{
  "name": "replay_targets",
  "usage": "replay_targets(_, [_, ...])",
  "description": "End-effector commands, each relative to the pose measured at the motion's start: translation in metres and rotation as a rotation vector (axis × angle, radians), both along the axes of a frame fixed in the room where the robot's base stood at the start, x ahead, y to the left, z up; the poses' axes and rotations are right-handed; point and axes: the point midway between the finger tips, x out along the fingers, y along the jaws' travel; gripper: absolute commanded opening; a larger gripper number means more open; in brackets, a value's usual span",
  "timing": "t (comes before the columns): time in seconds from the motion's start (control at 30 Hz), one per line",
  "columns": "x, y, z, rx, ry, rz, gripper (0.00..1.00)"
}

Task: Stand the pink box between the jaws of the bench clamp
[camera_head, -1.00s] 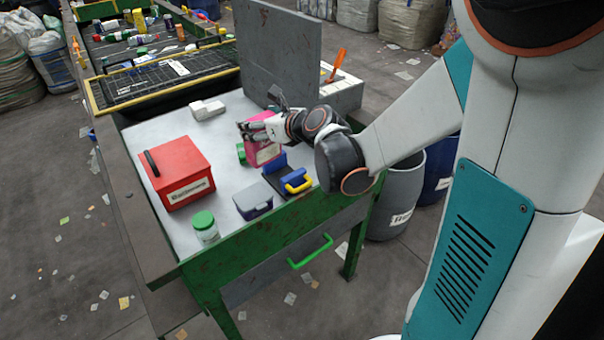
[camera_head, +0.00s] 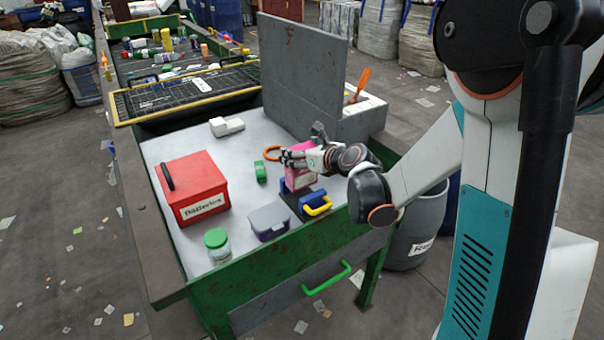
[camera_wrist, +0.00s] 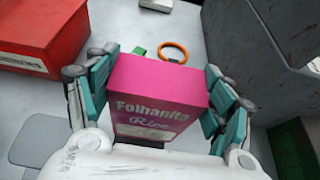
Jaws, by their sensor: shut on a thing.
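The pink box (camera_head: 299,181) is upright in my gripper (camera_head: 292,159). The wrist view shows the pink box (camera_wrist: 158,82) with its printed face towards the camera and teal finger pads on both sides. The bench clamp (camera_head: 318,207), with blue jaws, a dark base and a yellow handle, is at the front right of the bench. The box's lower end is right at the clamp, behind its front blue jaw in the head view. I cannot tell whether the box touches the base. The wrist view hides the clamp.
A red box (camera_head: 192,189) stands at the left of the bench. A grey-lidded container (camera_head: 269,221) is close to the clamp, with a green-lidded jar (camera_head: 217,244) in front. A green item (camera_head: 260,172) and an orange ring (camera_head: 273,153) lie behind. A grey upright panel (camera_head: 303,70) stands at the back.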

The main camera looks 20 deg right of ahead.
Motion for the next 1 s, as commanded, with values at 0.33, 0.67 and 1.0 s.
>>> replay_targets(0.33, [0.0,0.0,-0.03,0.0,0.0,0.0,0.64])
replay_targets(0.67, [0.0,0.0,-0.057,0.0,0.0,0.0,0.64])
replay_targets(1.0, [0.0,0.0,-0.059,0.0,0.0,0.0,0.9])
